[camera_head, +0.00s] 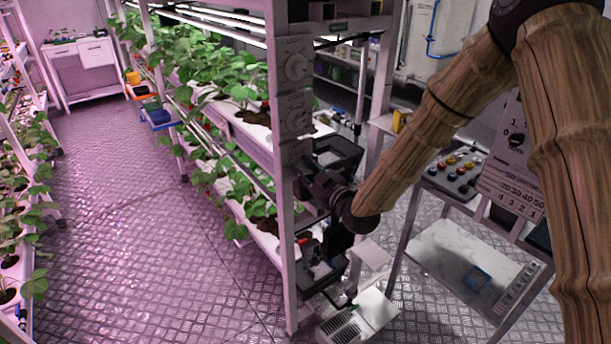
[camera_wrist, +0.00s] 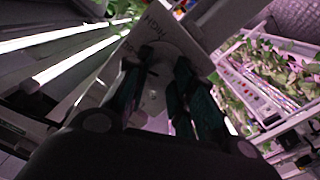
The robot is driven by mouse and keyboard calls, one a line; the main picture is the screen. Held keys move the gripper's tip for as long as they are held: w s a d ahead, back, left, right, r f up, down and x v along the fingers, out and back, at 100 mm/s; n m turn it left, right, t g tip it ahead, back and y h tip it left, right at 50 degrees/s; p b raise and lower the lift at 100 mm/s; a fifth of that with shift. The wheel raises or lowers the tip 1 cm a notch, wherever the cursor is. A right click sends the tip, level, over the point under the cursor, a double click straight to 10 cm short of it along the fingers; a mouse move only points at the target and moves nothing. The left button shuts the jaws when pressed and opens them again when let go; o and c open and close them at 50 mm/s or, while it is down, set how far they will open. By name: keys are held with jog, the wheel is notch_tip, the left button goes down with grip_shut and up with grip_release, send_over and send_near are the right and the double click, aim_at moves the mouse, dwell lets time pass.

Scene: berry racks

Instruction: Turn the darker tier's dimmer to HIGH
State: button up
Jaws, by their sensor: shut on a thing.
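In the wrist view, a pale dimmer plate (camera_wrist: 172,40) with the word HIGH lies in front of my gripper (camera_wrist: 158,82). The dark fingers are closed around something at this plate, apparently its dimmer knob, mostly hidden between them. The knob's setting cannot be read.
The rack holds tiers of green strawberry plants (camera_head: 235,85). Black bins (camera_head: 335,155) stand on the rack end beside my gripper. A trolley (camera_head: 470,262) with a panel of coloured buttons stands at right. The patterned floor (camera_head: 130,235) left of the rack is clear.

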jog(key=m+b, duration=0.3)
jog(key=m, duration=0.3)
jog(key=shift+b, duration=0.3)
jog(key=m+b, duration=0.1)
jog(key=m, duration=0.2)
jog(key=shift+d+m+b, duration=0.1)
jog(key=shift+m+b, duration=0.2)
jog(key=shift+b, duration=0.05)
jog(key=shift+m+g+b, duration=0.3)
jog(key=shift+m+b, duration=0.25)
jog(key=shift+m, duration=0.75)
jog(key=shift+r, duration=0.1)
jog(key=o, duration=1.1)
jog(key=shift+c, duration=0.2)
